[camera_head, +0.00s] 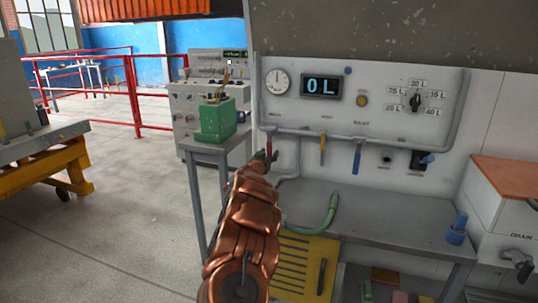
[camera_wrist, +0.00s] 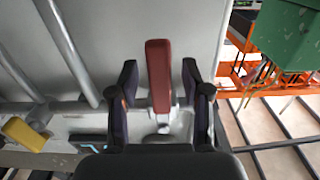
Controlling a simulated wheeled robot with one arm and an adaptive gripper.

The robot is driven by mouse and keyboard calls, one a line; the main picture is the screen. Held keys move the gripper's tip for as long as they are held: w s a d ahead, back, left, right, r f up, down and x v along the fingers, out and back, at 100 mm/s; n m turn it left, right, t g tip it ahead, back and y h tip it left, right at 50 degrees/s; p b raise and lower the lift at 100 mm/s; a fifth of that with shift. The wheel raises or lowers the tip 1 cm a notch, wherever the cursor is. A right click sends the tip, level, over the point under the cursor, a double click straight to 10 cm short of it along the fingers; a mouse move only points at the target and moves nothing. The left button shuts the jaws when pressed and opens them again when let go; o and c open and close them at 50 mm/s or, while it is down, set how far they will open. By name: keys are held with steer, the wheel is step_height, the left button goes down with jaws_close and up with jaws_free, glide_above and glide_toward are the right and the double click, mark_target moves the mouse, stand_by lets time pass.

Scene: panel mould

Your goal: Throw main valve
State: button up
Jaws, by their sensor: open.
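The red valve handle (camera_head: 269,141) is at the left end of the pipe on the white wall panel, below the round gauge. I take it for the main valve; its small label is unreadable. In the wrist view the red handle (camera_wrist: 159,65) stands between the two dark fingers of my gripper (camera_wrist: 159,84). A gap shows on each side, so the fingers are open around it and not closed on it. In the head view my gripper (camera_head: 265,156) is at the handle's lower end and hides part of it. The display (camera_head: 321,87) reads 0 L.
A yellow handle (camera_head: 322,148) and a blue handle (camera_head: 357,156) hang farther right on the pipe. A dial knob (camera_head: 415,101) is at upper right. A grey bench (camera_head: 385,222) with a green hose (camera_head: 328,215) lies below. A green box (camera_head: 217,121) stands left on a small table.

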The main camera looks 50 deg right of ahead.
steer(key=v, duration=1.1)
stand_by(0.3)
steer(key=shift+a+r, duration=0.1)
stand_by(0.6)
